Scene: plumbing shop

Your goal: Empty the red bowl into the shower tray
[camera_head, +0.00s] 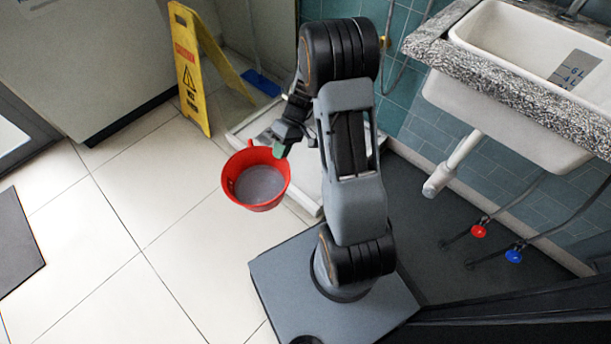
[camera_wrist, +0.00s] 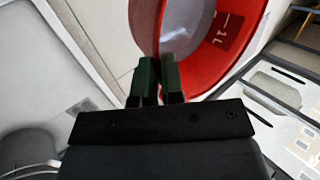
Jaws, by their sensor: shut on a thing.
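The red bowl (camera_head: 241,191) hangs in the air in my gripper (camera_head: 278,145), held by its rim on the right. It looks upright, with greyish contents (camera_head: 259,184) inside. In the wrist view the green fingertips (camera_wrist: 158,80) are shut on the wall of the red bowl (camera_wrist: 200,70); a dark mark with "1L" shows on its inside. The white shower tray (camera_head: 308,187) lies on the floor behind the bowl and my arm, against the tiled wall. My arm hides part of the tray. The bowl is in front of and left of the tray's middle.
A yellow wet-floor sign (camera_head: 190,75) stands behind the bowl to the left. A white sink (camera_head: 520,85) with a granite counter is at the upper right, with a drain pipe (camera_head: 453,165) and red and blue valves below.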

